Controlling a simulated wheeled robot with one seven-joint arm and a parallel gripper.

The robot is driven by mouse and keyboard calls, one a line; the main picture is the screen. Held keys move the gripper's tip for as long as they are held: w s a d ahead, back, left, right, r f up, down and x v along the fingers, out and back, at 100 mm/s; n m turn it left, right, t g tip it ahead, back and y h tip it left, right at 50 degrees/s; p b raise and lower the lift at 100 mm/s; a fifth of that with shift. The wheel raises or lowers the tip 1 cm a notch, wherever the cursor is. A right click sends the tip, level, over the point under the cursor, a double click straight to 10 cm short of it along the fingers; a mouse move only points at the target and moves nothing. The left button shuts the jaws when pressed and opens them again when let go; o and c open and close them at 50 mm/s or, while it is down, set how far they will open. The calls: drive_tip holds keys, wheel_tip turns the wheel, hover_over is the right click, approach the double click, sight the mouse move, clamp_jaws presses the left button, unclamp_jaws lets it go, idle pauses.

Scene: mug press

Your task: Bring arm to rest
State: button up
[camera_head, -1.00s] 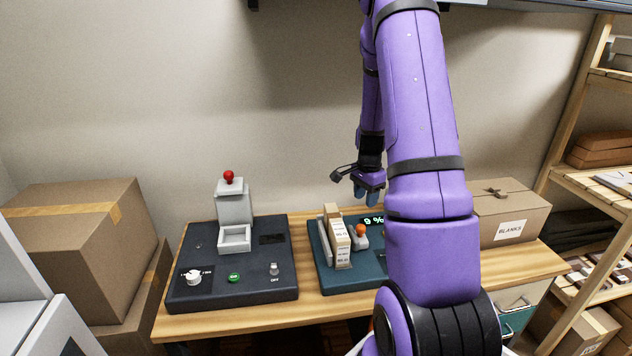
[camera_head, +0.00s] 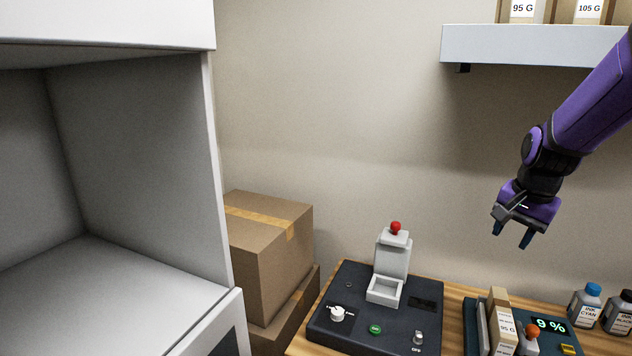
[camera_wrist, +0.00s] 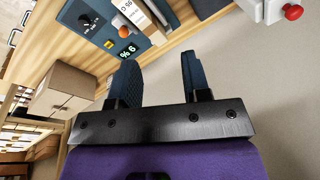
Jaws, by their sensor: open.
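My gripper (camera_head: 513,238) is raised in front of the wall at the right of the head view, above the bench machines. Its two blue fingers are apart, with nothing between them. The wrist view also shows the open gripper (camera_wrist: 160,75), its fingers apart. My purple arm reaches in from the upper right of the head view.
A dark press (camera_head: 345,335) with a red knob stands on the wooden bench (camera_head: 452,310). Right of it is a teal machine (camera_head: 567,340) reading 9 %, beside ink bottles (camera_head: 586,305). A shelf (camera_head: 540,45) hangs above. Cartons (camera_head: 270,250) and an open white cabinet (camera_head: 140,150) are left.

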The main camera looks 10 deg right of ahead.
drive_tip(key=s+a+r+n+t, duration=0.1)
drive_tip(key=s+a+r+n, duration=0.4)
drive_tip(key=s+a, duration=0.3)
drive_tip(key=s+a+r+n+t, duration=0.1)
drive_tip(key=s+a+r+n, duration=0.4)
drive_tip(key=s+a, duration=0.3)
drive_tip(key=shift+s+r+n+t, duration=0.3)
drive_tip(key=shift+s+n+t, duration=0.1)
drive_tip(key=shift+s+n, duration=0.25)
drive_tip(key=shift+w, duration=0.1)
